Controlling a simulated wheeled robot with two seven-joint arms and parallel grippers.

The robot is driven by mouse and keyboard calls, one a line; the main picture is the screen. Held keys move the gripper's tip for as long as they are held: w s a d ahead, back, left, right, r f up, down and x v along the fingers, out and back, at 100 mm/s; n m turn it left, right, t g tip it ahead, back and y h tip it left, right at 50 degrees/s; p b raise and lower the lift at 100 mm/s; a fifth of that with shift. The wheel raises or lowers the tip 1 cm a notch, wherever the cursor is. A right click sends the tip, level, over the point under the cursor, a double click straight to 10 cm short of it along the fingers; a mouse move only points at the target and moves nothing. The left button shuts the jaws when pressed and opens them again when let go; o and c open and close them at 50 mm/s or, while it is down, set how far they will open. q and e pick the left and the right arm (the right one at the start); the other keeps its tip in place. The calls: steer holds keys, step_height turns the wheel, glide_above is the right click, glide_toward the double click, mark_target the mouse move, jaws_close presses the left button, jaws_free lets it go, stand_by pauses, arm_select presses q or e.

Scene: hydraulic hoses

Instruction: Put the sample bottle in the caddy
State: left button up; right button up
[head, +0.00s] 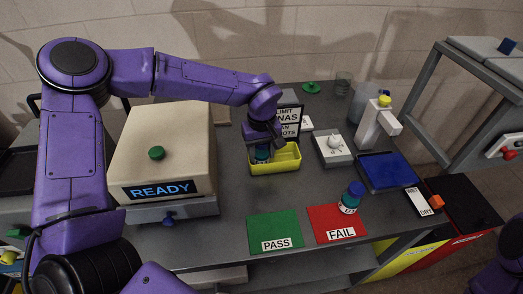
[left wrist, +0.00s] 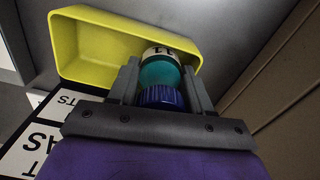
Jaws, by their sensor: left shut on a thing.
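My left gripper (head: 263,138) is shut on a sample bottle (head: 262,154), teal with a blue cap and a white label. The yellow caddy (head: 288,166) is an open tray behind the mats. The bottle is at the caddy's left end, its lower part hidden by the front wall in the head view. In the left wrist view, the bottle (left wrist: 160,75) sits between the fingers, cap toward the palm, overlapping one end of the caddy (left wrist: 75,45). I cannot tell whether it touches the caddy floor. My right gripper is not in view.
A second blue-capped bottle (head: 350,198) stands on the red FAIL mat (head: 325,225). The green PASS mat (head: 275,229) is bare. A large READY machine (head: 160,150) stands left. Signs (head: 289,118) stand close behind the caddy; a white dial box (head: 333,149) is to its right.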

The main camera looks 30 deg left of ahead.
arm_select(q)
steer(key=shift+w+f, duration=0.35)
steer(key=shift+f, duration=0.2)
steer(key=o, duration=1)
steer(key=shift+s, duration=0.15)
steer(key=shift+r, duration=0.15)
step_height(320, 180, up, 12)
steer(key=shift+r+b, duration=0.1)
steer(key=shift+b, duration=0.35)
